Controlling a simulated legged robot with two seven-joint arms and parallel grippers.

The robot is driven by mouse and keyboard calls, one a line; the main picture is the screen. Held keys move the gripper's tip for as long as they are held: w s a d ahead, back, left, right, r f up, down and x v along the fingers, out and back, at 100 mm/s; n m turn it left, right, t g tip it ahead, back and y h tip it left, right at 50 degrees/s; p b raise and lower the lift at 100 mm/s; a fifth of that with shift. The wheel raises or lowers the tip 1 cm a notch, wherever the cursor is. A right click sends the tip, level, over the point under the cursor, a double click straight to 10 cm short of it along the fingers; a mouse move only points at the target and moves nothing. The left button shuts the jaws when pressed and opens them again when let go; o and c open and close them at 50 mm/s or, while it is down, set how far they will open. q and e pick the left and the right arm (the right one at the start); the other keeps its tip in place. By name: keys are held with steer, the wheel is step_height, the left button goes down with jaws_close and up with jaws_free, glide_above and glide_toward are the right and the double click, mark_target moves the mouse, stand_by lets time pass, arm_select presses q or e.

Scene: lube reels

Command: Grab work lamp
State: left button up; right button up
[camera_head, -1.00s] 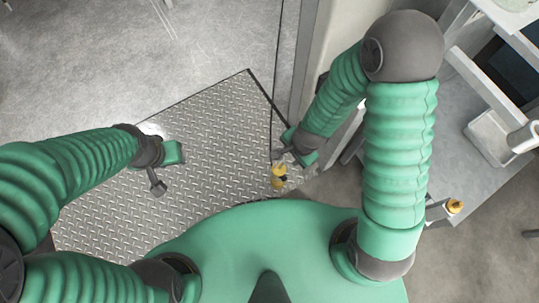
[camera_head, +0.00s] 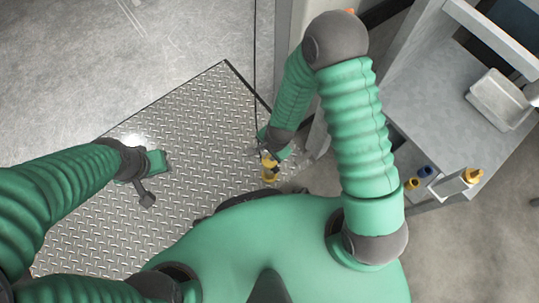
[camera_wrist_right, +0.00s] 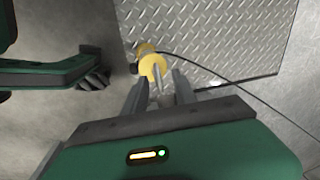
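The work lamp (camera_head: 269,172) is yellow with a dark part and hangs on a thin dark cord, low beside the tread plate. In the right wrist view the lamp (camera_wrist_right: 153,67) shows at and just beyond my right fingertips, with a thin metal piece between the fingers. My right gripper (camera_wrist_right: 157,85) is open, its fingers on either side; contact cannot be told. In the head view the right gripper (camera_head: 266,153) is just above the lamp and partly hidden by its own wrist. My left gripper (camera_head: 147,198) is over the tread plate, its fingers together and empty.
The tread plate (camera_head: 190,140) covers the floor ahead. A grey metal bench (camera_head: 430,100) with a tray (camera_head: 500,98) stands at the right. Small yellow (camera_head: 412,184) and blue (camera_head: 425,171) parts lie by its near edge. A pale post rises beside my right arm.

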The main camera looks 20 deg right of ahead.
steer(key=shift+w+f, duration=0.1)
steer(key=shift+f, duration=0.7)
steer(key=shift+r, duration=0.2)
jaws_close()
stand_by(0.5)
